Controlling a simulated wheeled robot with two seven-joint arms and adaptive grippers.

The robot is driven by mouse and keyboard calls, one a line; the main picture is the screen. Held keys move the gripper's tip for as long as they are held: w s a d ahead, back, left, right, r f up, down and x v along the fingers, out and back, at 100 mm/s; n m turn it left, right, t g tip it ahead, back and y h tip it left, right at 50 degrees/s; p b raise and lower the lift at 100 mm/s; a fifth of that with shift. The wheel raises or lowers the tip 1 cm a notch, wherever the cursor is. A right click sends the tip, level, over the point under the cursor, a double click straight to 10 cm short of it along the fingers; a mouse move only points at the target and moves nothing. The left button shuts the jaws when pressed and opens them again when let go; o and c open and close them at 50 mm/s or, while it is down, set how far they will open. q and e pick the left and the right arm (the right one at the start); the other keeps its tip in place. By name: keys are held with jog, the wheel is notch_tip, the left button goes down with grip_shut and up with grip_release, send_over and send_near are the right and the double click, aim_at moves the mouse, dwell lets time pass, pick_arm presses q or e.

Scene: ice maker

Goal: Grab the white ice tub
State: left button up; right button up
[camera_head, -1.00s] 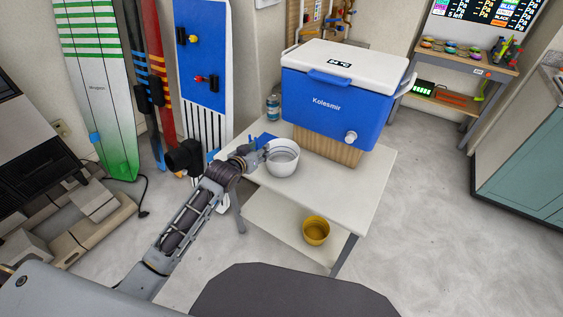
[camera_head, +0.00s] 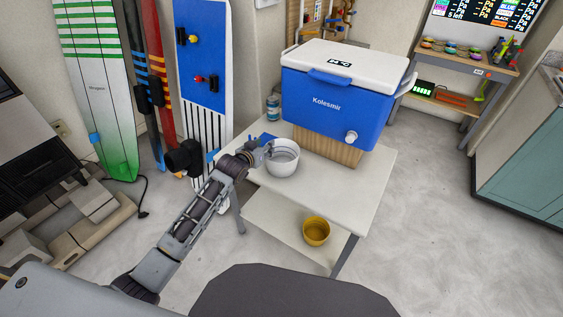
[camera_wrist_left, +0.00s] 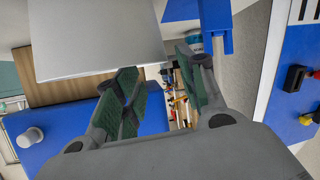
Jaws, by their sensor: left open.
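The white ice tub (camera_head: 283,164) stands upright on the white table, in front of the blue cooler. My left gripper (camera_head: 268,150) is at the tub's left rim in the head view. In the left wrist view the picture is upside down, and the tub (camera_wrist_left: 95,40) is a pale wall at the top with its rim pointing down. The left gripper (camera_wrist_left: 158,90) is open there, its green-padded fingers apart near the rim's corner. I cannot tell whether the fingers touch the tub. My right gripper is not in view.
The blue cooler (camera_head: 330,105) with a white lid stands on a wooden block behind the tub. A bottle (camera_head: 273,107) and a blue item (camera_head: 265,138) are at the table's back left. A yellow tub (camera_head: 316,231) sits on the lower shelf. The table's (camera_head: 355,190) right front is clear.

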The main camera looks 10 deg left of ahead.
pick_arm(q)
jog(key=shift+w, duration=0.1)
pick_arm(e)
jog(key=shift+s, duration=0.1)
pick_arm(q)
jog(key=shift+w+f, duration=0.35)
jog(key=shift+w, duration=0.05)
jog(key=shift+w+d+f, duration=0.15)
jog(key=shift+w+f, duration=0.25)
jog(key=shift+w, duration=0.2)
jog(key=shift+b+x, duration=0.35)
jog(key=shift+x, duration=0.95)
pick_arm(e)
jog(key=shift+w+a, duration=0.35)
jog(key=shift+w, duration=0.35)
pick_arm(q)
jog(key=shift+c, duration=0.2)
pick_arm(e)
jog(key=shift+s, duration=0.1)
pick_arm(q)
jog(key=shift+s, duration=0.1)
jog(key=c, duration=0.7)
grip_shut()
